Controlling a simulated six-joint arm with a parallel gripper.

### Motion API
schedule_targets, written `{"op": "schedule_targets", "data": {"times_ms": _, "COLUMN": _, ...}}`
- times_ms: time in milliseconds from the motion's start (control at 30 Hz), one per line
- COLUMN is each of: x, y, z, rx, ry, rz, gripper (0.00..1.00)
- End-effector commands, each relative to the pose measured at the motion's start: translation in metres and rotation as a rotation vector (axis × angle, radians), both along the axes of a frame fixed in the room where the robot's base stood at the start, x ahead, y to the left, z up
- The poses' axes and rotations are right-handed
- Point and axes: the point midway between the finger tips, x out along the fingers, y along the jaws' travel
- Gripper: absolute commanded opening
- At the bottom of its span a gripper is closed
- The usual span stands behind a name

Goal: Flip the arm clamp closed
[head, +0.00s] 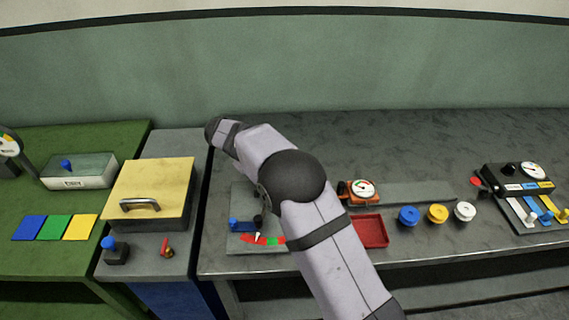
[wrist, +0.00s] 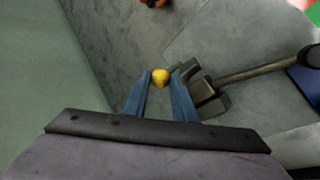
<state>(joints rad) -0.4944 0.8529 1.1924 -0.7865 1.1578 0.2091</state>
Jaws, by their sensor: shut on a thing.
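The arm clamp shows in the wrist view as a dark bracket (wrist: 205,92) on a grey plate. A long grey-brown arm (wrist: 255,74) runs right from it to a black rounded end (wrist: 311,57), close to a blue piece (wrist: 306,80). My gripper (wrist: 161,81) has its two blue fingers shut on a small yellow ball (wrist: 161,76) beside the bracket. Whether the ball joins the clamp is hidden. In the head view, the grey plate (head: 239,199) with the blue piece (head: 240,225) and a black knob (head: 258,220) lies left of my arm. My fingers are hidden there.
Right of my arm are an orange gauge box (head: 346,194), a red tray (head: 371,231) and blue, yellow and white knobs. A yellow lidded box (head: 150,187) stands left. The wall is close behind.

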Motion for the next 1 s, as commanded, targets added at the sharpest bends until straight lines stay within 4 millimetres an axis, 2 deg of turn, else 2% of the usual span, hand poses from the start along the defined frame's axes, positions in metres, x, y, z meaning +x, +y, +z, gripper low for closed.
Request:
{"op": "schedule_targets", "data": {"times_ms": 33, "x": 0.0, "y": 0.005, "z": -0.003, "rx": 0.01, "ry": 0.0, "rz": 0.006, "gripper": 0.0}}
{"op": "schedule_targets", "data": {"times_ms": 400, "x": -0.001, "y": 0.006, "z": -0.005, "rx": 0.013, "ry": 0.003, "rz": 0.006, "gripper": 0.0}}
{"op": "schedule_targets", "data": {"times_ms": 433, "x": -0.001, "y": 0.006, "z": -0.005, "rx": 0.012, "ry": 0.004, "rz": 0.007, "gripper": 0.26}}
{"op": "schedule_targets", "data": {"times_ms": 500, "x": -0.001, "y": 0.006, "z": -0.005, "rx": 0.011, "ry": 0.005, "rz": 0.006, "gripper": 0.43}}
{"op": "schedule_targets", "data": {"times_ms": 800, "x": -0.001, "y": 0.004, "z": -0.003, "rx": 0.007, "ry": 0.002, "rz": 0.003, "gripper": 0.43}}
{"op": "schedule_targets", "data": {"times_ms": 1000, "x": -0.005, "y": 0.011, "z": 0.006, "rx": 0.007, "ry": 0.001, "rz": 0.004, "gripper": 0.43}}
